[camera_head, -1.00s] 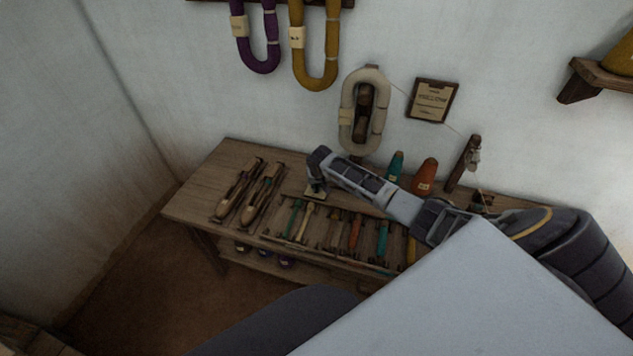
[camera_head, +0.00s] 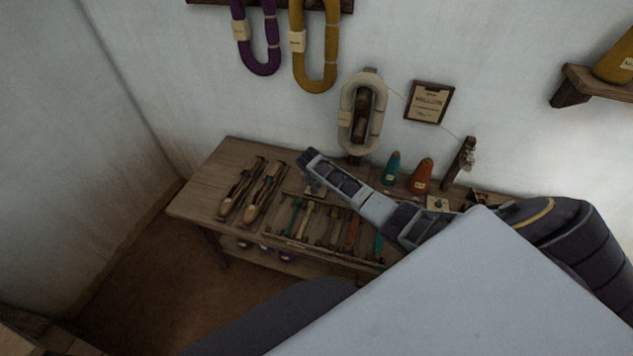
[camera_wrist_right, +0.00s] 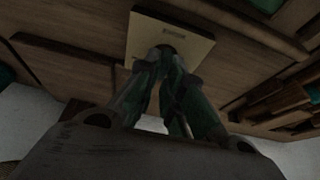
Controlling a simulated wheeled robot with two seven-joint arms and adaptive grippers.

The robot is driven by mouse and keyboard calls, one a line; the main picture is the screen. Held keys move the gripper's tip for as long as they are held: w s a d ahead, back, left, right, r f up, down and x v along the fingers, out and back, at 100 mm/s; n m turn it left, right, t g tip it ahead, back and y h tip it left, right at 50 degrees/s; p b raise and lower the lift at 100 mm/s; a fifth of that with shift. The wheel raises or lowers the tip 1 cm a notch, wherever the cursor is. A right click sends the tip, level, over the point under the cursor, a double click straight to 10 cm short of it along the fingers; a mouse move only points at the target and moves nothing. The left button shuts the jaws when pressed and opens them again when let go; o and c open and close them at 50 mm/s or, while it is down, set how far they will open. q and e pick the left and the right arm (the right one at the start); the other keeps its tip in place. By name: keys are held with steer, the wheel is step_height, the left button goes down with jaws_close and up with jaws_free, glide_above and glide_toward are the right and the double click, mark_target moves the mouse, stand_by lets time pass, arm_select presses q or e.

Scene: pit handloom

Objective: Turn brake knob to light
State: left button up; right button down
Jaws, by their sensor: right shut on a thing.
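My right arm comes in from the right over the bench, and its gripper (camera_head: 315,183) points down at a small cream plate on the bench top. In the right wrist view, the gripper (camera_wrist_right: 166,66) is shut with its fingertips together at the middle of the cream plate (camera_wrist_right: 190,40). A dark round part (camera_wrist_right: 165,47), seemingly the brake knob, shows between the tips and is mostly hidden by them. The printing on the plate is too small to read. My left gripper is not in view.
The wooden bench (camera_head: 200,190) stands against the wall. Two wooden shuttles (camera_head: 264,193) lie left of the gripper, and a tool tray (camera_head: 325,228) lies in front. A teal cone (camera_head: 391,168), an orange cone (camera_head: 421,175) and another cream plate (camera_head: 438,203) are to the right.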

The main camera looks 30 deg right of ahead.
steer(key=shift+s+a+f, duration=0.15)
steer(key=shift+s+f, duration=0.1)
steer(key=shift+f, duration=0.1)
steer(key=c, duration=1.6)
jaws_free()
steer(key=shift+o, duration=0.3)
steer(key=shift+w+r, duration=0.1)
steer(key=shift+w, duration=0.15)
steer(key=shift+r, duration=0.1)
steer(key=shift+r, duration=0.2)
steer(key=shift+r, duration=0.15)
steer(key=v, duration=1.1)
